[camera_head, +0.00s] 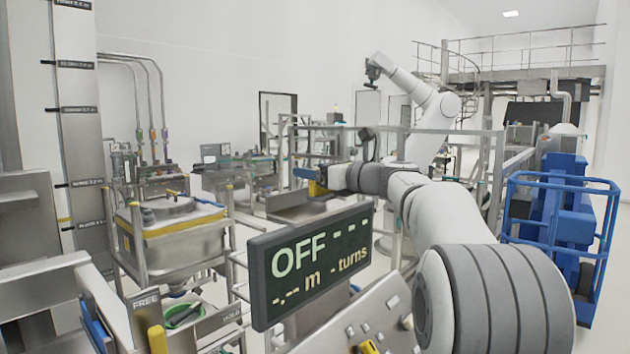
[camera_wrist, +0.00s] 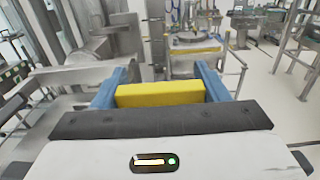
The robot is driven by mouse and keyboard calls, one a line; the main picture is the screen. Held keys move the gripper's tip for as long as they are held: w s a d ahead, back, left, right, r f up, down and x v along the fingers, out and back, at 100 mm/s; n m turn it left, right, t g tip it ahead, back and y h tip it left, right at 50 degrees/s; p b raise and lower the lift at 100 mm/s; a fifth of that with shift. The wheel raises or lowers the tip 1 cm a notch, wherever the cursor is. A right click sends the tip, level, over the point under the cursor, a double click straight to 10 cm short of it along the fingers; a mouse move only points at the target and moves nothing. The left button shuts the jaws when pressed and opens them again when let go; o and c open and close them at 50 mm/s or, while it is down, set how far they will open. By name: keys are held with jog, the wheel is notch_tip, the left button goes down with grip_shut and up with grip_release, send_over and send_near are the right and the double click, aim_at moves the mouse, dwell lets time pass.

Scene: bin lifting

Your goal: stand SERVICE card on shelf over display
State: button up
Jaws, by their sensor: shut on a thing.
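My gripper (camera_head: 311,180) is at the end of the arm, above and behind the display in the head view. Its blue fingers are shut on a yellow block (camera_wrist: 160,94), which lies across between them in the wrist view. The yellow block also shows in the head view (camera_head: 318,189), partly covered by the gripper. No lettering shows on it, so I cannot tell whether it is the SERVICE card. The dark display (camera_head: 318,262) reads OFF and "m - turns" and stands in front of my arm. I cannot make out a shelf over it.
A sign reading FREE (camera_head: 146,300) stands at the lower left, near a green bowl (camera_head: 182,315). A steel vessel with a yellow band (camera_head: 175,233) stands left of the display. A blue railed lift (camera_head: 565,225) is at the right. A sloped button panel (camera_head: 365,320) lies below the display.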

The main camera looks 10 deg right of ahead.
jog(key=shift+f, duration=0.7)
jog(key=o, duration=1.1)
jog(key=shift+f, duration=0.1)
jog(key=shift+s+d, duration=0.1)
jog(key=b+v, duration=0.2)
jog(key=v, duration=1)
jog(key=shift+b, duration=0.35)
